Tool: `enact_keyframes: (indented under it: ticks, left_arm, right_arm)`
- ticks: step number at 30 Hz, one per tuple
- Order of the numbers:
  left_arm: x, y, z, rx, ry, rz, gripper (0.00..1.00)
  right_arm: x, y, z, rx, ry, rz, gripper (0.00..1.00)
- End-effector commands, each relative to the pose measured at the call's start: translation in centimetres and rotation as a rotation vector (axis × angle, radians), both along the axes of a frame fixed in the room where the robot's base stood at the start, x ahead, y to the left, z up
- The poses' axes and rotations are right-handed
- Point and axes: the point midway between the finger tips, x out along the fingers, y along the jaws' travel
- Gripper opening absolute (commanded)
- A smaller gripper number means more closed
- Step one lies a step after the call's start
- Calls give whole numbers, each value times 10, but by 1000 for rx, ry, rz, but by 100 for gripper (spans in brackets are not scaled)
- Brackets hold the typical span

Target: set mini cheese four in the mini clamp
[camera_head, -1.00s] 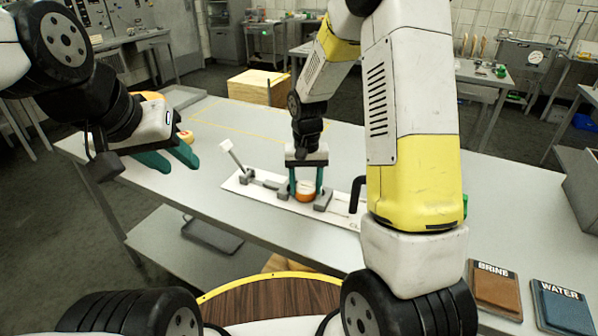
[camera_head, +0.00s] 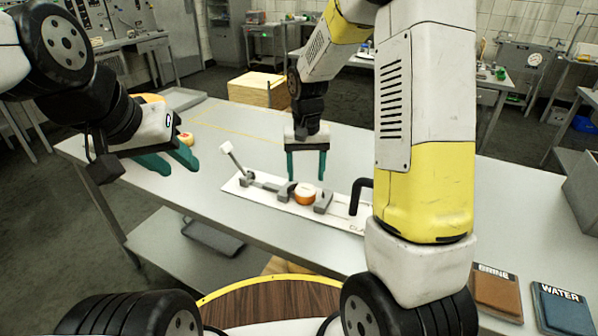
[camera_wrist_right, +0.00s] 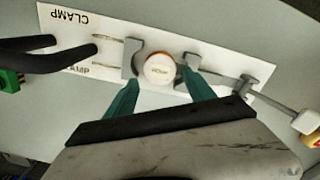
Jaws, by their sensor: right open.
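The mini cheese (camera_head: 305,193), a small orange wheel with a pale top, sits on the white clamp board between the two grey jaws of the mini clamp (camera_head: 323,202). In the right wrist view the cheese (camera_wrist_right: 160,69) rests between the clamp jaws (camera_wrist_right: 131,58), its top label too small to read surely. My right gripper (camera_head: 306,178) is open and empty, its teal fingers above and behind the cheese; it also shows in the right wrist view (camera_wrist_right: 160,90). My left gripper (camera_head: 170,162) hangs at the left over the table with its teal fingers apart, clear of the clamp.
The clamp's lever (camera_head: 232,156) stands up at its left end. A black curved handle (camera_head: 358,194) is right of the clamp. Another small cheese (camera_head: 186,138) lies beyond my left gripper. A wooden box (camera_head: 258,89) stands behind the table. BRINE (camera_head: 496,292) and WATER (camera_head: 563,308) pads lie at right.

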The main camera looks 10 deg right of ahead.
Motion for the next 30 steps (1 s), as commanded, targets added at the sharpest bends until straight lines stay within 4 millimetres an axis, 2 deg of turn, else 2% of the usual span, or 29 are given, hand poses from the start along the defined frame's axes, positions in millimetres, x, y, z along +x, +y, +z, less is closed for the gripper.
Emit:
enact_keyframes:
  ticks: [1,6,13,17,20,24,30]
  left_arm:
    - [0,0,0,0,0,0,36]
    - [0,0,0,0,0,0,36]
    - [0,0,0,0,0,0,36]
    - [0,0,0,0,0,0,36]
    - [0,0,0,0,0,0,36]
    - [0,0,0,0,0,0,36]
    - [0,0,0,0,0,0,36]
  right_arm:
    - [1,0,13,2,-5,1,63]
    - [1,1,44,1,-4,1,63]
    - [-2,0,67,3,-6,0,63]
    - [-16,-6,90,26,-49,8,63]
    - [-40,-14,119,59,-118,21,63]
    - [-85,-24,155,105,-237,52,63]
    - [-150,-33,182,146,-405,95,63]
